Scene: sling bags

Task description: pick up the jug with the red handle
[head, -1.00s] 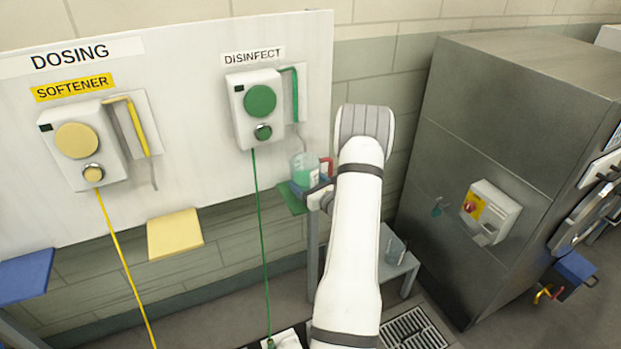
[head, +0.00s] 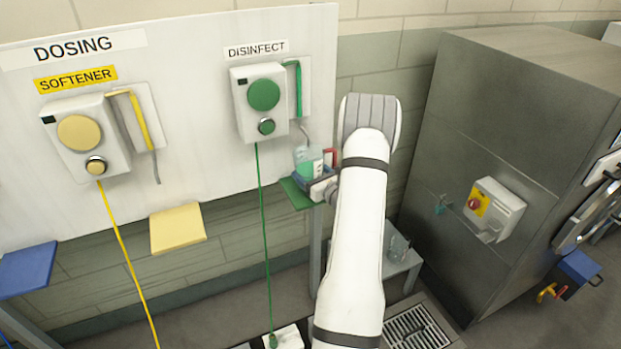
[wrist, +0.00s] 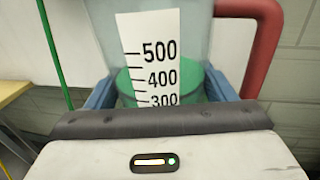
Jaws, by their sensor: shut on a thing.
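The jug with the red handle (head: 308,160) is clear, with green liquid in it, and stands upright at the green shelf (head: 296,194) under the DISINFECT dispenser. In the wrist view the jug (wrist: 105,35) fills the top middle, with a white scale strip facing me and the red handle (wrist: 267,35) on the right. My gripper (head: 312,180) is shut on the jug's body; its blue fingers (wrist: 160,95) lie on both sides of it. The jug's base is hidden, so I cannot tell whether it touches the shelf.
The DISINFECT dispenser (head: 262,95) is above the jug, with a green hose hanging in front. A yellow shelf (head: 177,229) and a blue shelf (head: 27,270) are to the left. Another clear jug (head: 398,246) stands on a low grey stand. A steel machine (head: 500,130) is at right.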

